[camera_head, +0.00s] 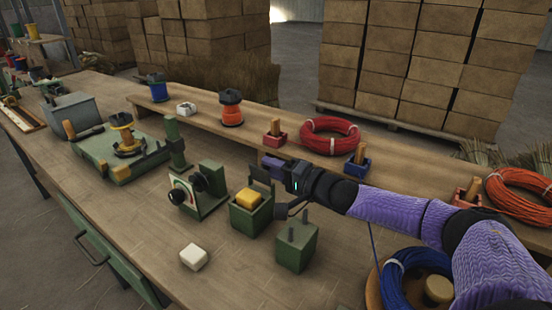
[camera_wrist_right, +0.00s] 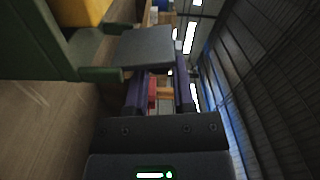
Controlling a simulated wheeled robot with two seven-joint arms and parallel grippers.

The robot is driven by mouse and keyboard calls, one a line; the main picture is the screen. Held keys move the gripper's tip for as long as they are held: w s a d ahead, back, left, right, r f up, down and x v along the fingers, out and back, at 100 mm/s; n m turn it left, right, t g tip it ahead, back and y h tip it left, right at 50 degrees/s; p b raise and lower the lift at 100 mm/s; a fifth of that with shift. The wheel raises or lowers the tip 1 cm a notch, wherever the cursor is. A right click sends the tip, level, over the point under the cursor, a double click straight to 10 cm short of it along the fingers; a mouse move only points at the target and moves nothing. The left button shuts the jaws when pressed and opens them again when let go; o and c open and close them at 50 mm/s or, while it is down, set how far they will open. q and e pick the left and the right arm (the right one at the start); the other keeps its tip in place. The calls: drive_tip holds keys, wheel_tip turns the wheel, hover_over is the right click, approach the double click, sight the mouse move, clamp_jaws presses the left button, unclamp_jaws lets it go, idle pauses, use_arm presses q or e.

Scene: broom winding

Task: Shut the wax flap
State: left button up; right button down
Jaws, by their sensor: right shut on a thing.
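The wax box is a small green open-topped box (camera_head: 250,220) near the middle of the bench in the head view, with a yellow wax block (camera_head: 247,198) inside. Its dark grey flap (camera_head: 261,176) stands raised at the box's far edge. In the right wrist view the flap (camera_wrist_right: 145,47) is a flat grey plate at the fingertips, with the green box wall (camera_wrist_right: 30,45) and yellow block (camera_wrist_right: 85,10) at upper left. My right gripper (camera_head: 272,165) reaches in from the right, its jaws shut on the raised flap. The exact contact is partly hidden. My left gripper is out of view.
A green block with pegs (camera_head: 297,246) stands close in front of the box. A dial unit (camera_head: 199,190) is to its left, a white block (camera_head: 194,256) nearer. Behind, a raised shelf (camera_head: 205,118) carries a red coil (camera_head: 330,136). A blue coil (camera_head: 415,276) lies under my right arm.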

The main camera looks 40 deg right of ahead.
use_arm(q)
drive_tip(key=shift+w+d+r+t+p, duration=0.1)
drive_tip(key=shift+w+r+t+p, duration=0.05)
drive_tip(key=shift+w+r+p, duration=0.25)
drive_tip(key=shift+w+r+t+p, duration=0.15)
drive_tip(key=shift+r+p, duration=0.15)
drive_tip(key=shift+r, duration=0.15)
use_arm(e)
drive_tip(key=shift+s+a+r+n, duration=0.15)
drive_tip(key=shift+a+n, duration=0.15)
drive_tip(key=shift+n, duration=0.7)
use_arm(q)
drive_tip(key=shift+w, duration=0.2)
